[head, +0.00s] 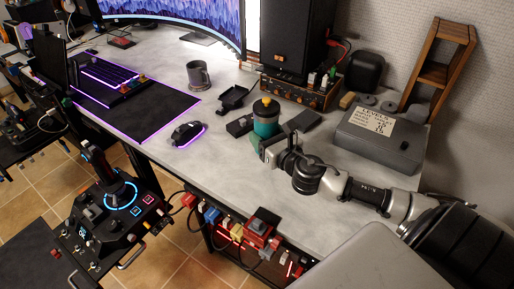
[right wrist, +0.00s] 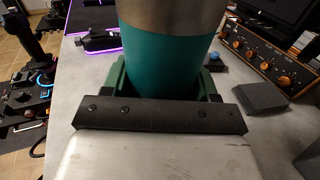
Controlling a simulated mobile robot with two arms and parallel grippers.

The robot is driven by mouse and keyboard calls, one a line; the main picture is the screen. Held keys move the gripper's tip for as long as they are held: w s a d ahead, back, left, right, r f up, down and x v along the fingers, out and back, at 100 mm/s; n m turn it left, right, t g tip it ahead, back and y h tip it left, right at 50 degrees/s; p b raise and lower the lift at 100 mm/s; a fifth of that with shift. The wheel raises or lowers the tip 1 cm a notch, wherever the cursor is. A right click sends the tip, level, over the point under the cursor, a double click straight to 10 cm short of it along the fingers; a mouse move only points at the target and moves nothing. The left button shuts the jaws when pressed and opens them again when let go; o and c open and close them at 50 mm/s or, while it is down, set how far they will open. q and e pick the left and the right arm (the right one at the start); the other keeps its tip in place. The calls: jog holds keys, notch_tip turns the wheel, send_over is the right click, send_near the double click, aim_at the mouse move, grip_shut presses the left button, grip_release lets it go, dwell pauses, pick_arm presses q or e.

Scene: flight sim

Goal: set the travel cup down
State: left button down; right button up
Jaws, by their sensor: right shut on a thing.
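The travel cup (head: 265,118) is teal with a dark upper band and a yellow-orange spot on its lid. It is upright over the right part of the grey desk. My right gripper (head: 270,144) is shut on it from the near right side. In the right wrist view the cup's teal body (right wrist: 165,62) stands between the green finger pads of my right gripper (right wrist: 165,80), with a metallic band at the top. The cup's base is hidden, so I cannot tell whether it touches the desk. My left gripper is not in view.
A small black box (head: 239,126) and a black tray (head: 233,97) lie just left of the cup. A dark flat block (head: 302,121) lies to its right, near the grey box (head: 380,135). An amplifier (head: 300,91) stands behind. Desk space (head: 215,155) is clear toward the front left.

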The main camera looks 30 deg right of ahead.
jog(key=shift+w+a+f, duration=0.4)
jog(key=shift+w, duration=0.15)
jog(key=shift+w+a+f, duration=0.35)
jog(key=shift+w, duration=0.15)
notch_tip(320, 180, down, 3)
jog(key=shift+s+r+b, duration=0.1)
jog(key=shift+r+b, duration=0.1)
jog(key=shift+b, duration=0.5)
jog(key=shift+f, duration=0.5)
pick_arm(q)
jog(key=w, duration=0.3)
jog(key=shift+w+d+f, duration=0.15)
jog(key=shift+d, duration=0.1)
pick_arm(e)
jog(key=shift+f, duration=0.1)
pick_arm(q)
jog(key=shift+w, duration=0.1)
pick_arm(e)
jog(key=o, duration=1.2)
jog(key=shift+f, duration=0.1)
jog(key=shift+s, duration=0.1)
